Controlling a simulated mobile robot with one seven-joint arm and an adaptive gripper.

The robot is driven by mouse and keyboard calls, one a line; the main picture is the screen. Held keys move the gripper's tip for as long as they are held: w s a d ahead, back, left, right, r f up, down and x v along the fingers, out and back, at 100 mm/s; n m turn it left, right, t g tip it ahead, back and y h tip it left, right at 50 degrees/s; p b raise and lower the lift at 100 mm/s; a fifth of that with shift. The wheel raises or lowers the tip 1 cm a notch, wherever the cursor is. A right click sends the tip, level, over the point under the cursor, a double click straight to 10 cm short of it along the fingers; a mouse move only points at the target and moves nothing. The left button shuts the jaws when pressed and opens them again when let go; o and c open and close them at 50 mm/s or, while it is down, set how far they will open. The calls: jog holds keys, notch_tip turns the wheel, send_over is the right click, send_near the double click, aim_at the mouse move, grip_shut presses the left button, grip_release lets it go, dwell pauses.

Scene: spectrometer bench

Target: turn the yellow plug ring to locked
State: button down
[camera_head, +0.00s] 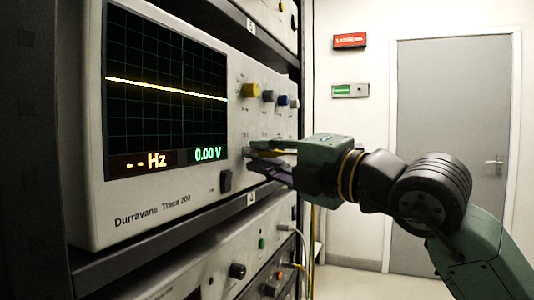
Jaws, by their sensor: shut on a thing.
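My gripper (257,160) is at the lower right of the oscilloscope's front panel, its fingers shut on the yellow plug ring at the socket row. The fingers hide most of the ring. A thin yellow strip (282,153) shows between the fingers; I cannot tell whether it is the plug or its cable. Whether the ring is at locked cannot be seen. The oscilloscope (150,205) shows a slightly sloping yellow trace on its screen (165,60), with "-- Hz" and "0.00 V" below.
A yellow knob (250,90) and several other knobs sit above my gripper. A black switch (225,181) is to its lower left. Another instrument (215,262) with cables is on the shelf below. A grey door (450,110) and a red sign (350,41) are behind.

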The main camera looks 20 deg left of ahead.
jog(key=shift+r+m+h, duration=0.15)
jog(key=shift+m+h, duration=0.45)
jog(key=shift+m, duration=1)
jog(key=shift+g, duration=0.3)
jog(key=c, duration=1.5)
grip_release()
jog(key=shift+o, duration=0.2)
jog(key=v, duration=1.2)
jog(key=shift+s, duration=0.1)
